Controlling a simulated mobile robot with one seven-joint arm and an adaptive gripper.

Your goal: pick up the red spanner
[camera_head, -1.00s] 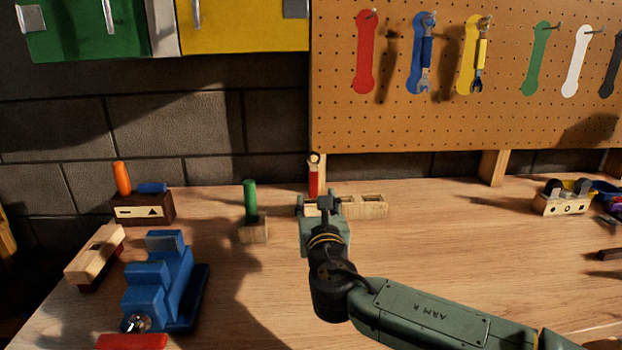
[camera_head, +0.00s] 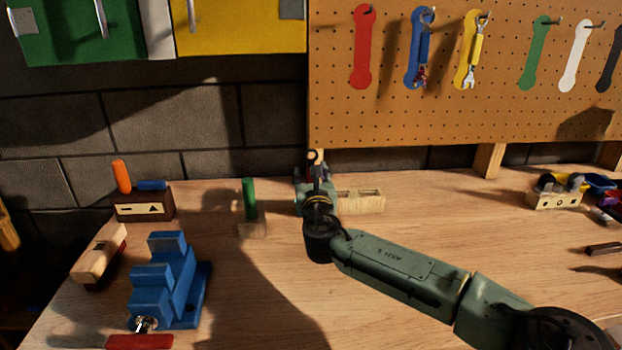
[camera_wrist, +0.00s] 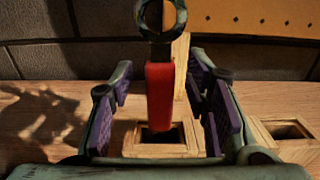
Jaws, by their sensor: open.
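The red spanner (camera_wrist: 160,95) stands upright in the wrist view, its dark ring end up and its red handle over or in the square hole of a wooden block (camera_wrist: 127,148). I cannot tell how deep the handle sits. My gripper (camera_wrist: 163,108) is open, with one purple-padded finger on each side of the red handle. Gaps show between the pads and the handle. In the head view my gripper (camera_head: 315,182) is at the back of the bench, and the arm hides most of the spanner there.
A second wooden block (camera_head: 362,202) stands just right of my gripper. A green-handled piece (camera_head: 249,200) stands to its left. A blue vise (camera_head: 168,282) is at front left. The pegboard (camera_head: 400,120) rises behind, with a bare red outline (camera_head: 362,45). The middle of the bench (camera_head: 440,225) is clear.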

